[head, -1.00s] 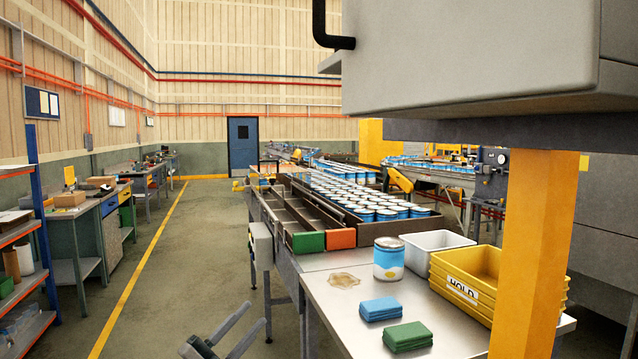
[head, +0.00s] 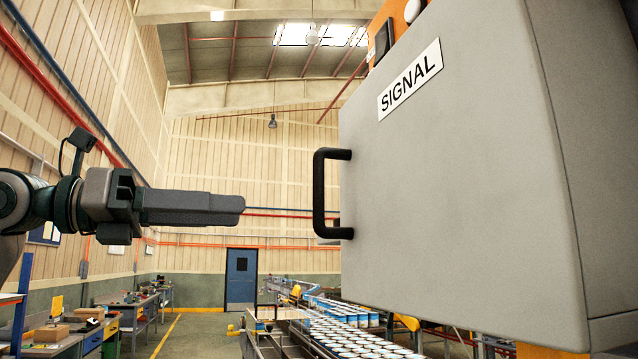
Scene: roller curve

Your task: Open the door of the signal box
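The signal box (head: 560,130) is a large grey cabinet at the right, mounted high. Its grey front door (head: 450,190) carries a SIGNAL label (head: 410,79) and looks shut, with no gap showing. A black bar handle (head: 320,193) stands out at the door's left edge. My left gripper (head: 240,206) comes in from the left, level and pointing at the handle, with a clear space between them. It is empty. I see its fingers side-on, one largely over the other; they showed spread a second ago. My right gripper is out of view.
An orange part (head: 398,22) sits on top of the box. Workbenches (head: 75,335) line the left wall, with a blue door (head: 240,278) far back. The air left of the handle is clear.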

